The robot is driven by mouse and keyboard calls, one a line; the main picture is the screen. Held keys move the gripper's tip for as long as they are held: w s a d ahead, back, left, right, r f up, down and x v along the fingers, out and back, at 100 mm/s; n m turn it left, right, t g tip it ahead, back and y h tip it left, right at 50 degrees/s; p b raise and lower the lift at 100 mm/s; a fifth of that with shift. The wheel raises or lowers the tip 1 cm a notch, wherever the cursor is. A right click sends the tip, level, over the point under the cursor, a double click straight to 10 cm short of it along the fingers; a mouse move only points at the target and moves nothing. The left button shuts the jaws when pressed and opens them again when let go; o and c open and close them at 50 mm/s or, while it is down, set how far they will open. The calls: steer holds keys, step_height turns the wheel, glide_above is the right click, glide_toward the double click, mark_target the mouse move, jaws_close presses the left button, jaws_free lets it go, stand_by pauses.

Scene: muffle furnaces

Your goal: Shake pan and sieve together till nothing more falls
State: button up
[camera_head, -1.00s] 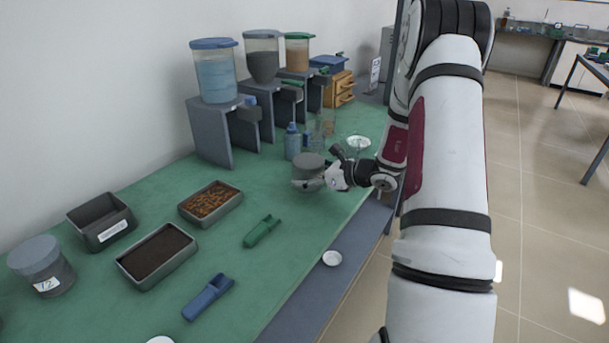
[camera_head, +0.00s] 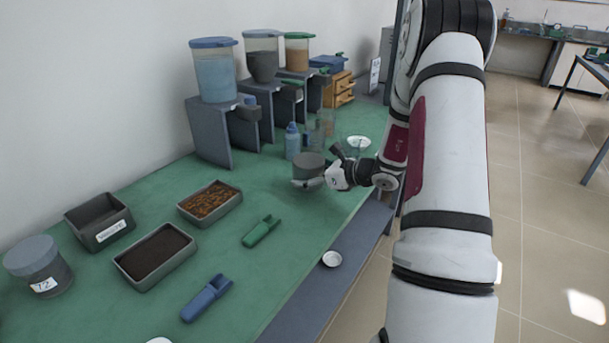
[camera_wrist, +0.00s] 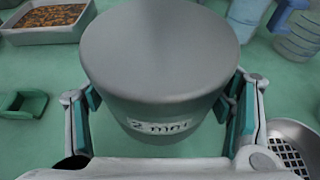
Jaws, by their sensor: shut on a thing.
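A grey round vessel (camera_head: 309,167) with a smooth flat top is held just above the green bench. In the wrist view this vessel (camera_wrist: 160,60) carries a label reading about "2 mm" and tapers downward. My gripper (camera_wrist: 160,118) is shut on it, one finger on each side. In the head view my gripper (camera_head: 322,178) reaches in from the right. I cannot tell where sieve and pan join, and the inside and underside are hidden. A round metal dish with a mesh-like bottom (camera_wrist: 290,152) shows at the lower right of the wrist view.
Hoppers on grey stands, including a blue-filled one (camera_head: 214,75), line the wall. A blue bottle (camera_head: 292,141) stands behind the vessel. Trays of brown (camera_head: 210,201) and dark material (camera_head: 155,255), a green scoop (camera_head: 261,231) and a blue scoop (camera_head: 207,298) lie nearer.

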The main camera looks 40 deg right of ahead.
steer(key=shift+a+b, duration=0.3)
steer(key=shift+a, duration=0.95)
steer(key=shift+d, duration=1.3)
steer(key=shift+a+b, duration=0.1)
steer(key=shift+b, duration=0.2)
steer(key=shift+a+b, duration=0.55)
steer(key=shift+a, duration=0.65)
steer(key=shift+d, duration=1.3)
steer(key=shift+a+r, duration=0.1)
steer(key=shift+r, duration=0.1)
